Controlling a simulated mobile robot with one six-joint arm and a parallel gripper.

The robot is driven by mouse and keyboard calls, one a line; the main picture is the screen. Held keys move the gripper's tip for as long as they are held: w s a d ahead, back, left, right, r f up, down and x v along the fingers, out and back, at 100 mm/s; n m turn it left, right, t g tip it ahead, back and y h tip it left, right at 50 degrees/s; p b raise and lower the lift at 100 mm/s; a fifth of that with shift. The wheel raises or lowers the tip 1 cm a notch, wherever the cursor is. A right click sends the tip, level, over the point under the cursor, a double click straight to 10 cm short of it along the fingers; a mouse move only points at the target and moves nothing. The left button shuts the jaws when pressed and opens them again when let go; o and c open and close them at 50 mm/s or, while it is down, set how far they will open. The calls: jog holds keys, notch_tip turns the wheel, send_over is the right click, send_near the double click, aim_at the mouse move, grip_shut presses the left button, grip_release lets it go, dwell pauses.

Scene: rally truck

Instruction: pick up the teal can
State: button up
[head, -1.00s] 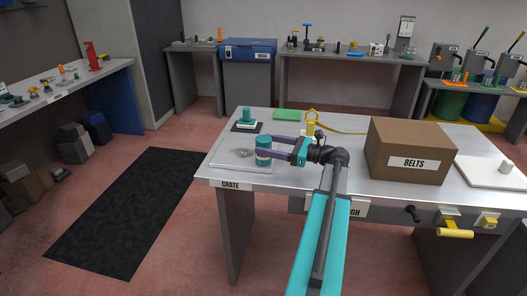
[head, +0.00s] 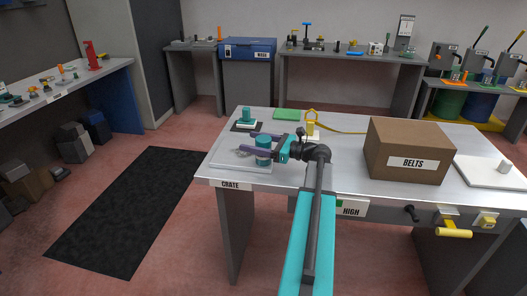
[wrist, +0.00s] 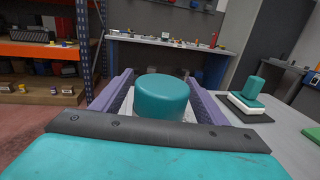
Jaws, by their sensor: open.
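The teal can (head: 263,144) stands upright near the left front of the metal table, with a paler band around its middle. In the wrist view its round teal top (wrist: 163,92) sits between my two purple fingers. My gripper (head: 250,142) is open, with one finger on each side of the can. Its fingertips reach past the can. I cannot tell whether either finger touches it. The lower part of the can is partly hidden by the near finger in the head view.
A teal piece on a white block (head: 247,118) stands on a dark mat behind the can. A green pad (head: 287,114) and a yellow fixture with a cord (head: 312,127) lie farther back. A brown BELTS box (head: 408,150) stands to the right.

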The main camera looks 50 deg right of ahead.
jog(key=c, duration=1.3)
jog(key=shift+r, duration=0.2)
jog(key=shift+c, duration=0.2)
jog(key=s+d+r, duration=0.2)
jog(key=d, duration=0.5)
jog(key=s+d+r+b, duration=0.1)
jog(key=s+d+r, duration=0.1)
jog(key=d, duration=0.6)
jog(key=shift+d+r, duration=0.3)
jog(key=shift+r, duration=0.05)
